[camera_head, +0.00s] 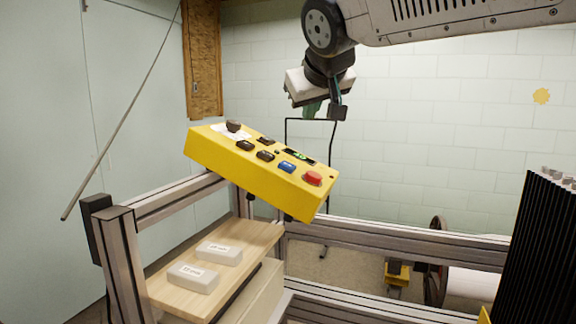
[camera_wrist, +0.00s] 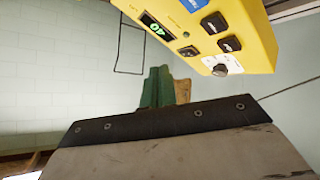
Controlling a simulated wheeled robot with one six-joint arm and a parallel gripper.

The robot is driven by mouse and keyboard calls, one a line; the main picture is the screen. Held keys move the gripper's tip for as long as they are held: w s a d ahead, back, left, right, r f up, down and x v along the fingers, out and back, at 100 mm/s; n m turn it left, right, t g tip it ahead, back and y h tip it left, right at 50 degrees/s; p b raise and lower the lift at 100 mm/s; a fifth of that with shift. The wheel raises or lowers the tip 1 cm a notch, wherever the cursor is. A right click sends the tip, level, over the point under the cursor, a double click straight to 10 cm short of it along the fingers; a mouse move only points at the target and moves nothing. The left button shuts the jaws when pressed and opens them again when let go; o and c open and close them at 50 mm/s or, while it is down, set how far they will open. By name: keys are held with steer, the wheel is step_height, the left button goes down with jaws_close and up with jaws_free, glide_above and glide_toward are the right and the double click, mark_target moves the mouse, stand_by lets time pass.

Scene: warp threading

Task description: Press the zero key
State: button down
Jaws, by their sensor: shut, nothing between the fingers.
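A yellow control box (camera_head: 255,180) sits tilted on the metal frame. Its top carries several black keys (camera_head: 265,155), a blue key (camera_head: 287,167), a red button (camera_head: 313,178), a dark knob (camera_head: 233,126) and a green-lit display (camera_head: 300,155). Key labels are too small to read, so I cannot tell which key is zero. My gripper (camera_head: 312,110) is above and behind the box, apart from it, shut and empty. In the wrist view its green fingers (camera_wrist: 157,88) are beside the box (camera_wrist: 262,40), below the display (camera_wrist: 157,27).
A wooden shelf (camera_head: 255,240) with two pale labelled blocks (camera_head: 192,277) lies below the box. Metal rails (camera_head: 375,250) run to the right. A black ribbed stack (camera_head: 540,250) stands at the right edge. A thin black wire frame (camera_head: 289,135) rises behind the box.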

mark_target(292, 169)
stand_by(0.3)
steer(key=shift+w+a+f, duration=0.2)
steer(key=shift+a+f, duration=0.3)
steer(key=shift+f, duration=0.85)
steer(key=shift+w+a+f, duration=0.15)
steer(key=shift+a+f, duration=0.4)
steer(key=shift+f, duration=0.85)
steer(key=shift+w+a+f, duration=0.2)
steer(key=shift+a+f, duration=0.3)
steer(key=shift+f, duration=0.85)
steer(key=shift+a+f, duration=0.1)
steer(key=shift+f, duration=0.25)
steer(key=shift+w+a+f, duration=0.1)
steer(key=shift+a+f, duration=0.1)
steer(key=shift+f, duration=0.25)
steer(key=shift+r, duration=0.1)
steer(key=shift+d+r, duration=0.35)
steer(key=shift+r, duration=0.4)
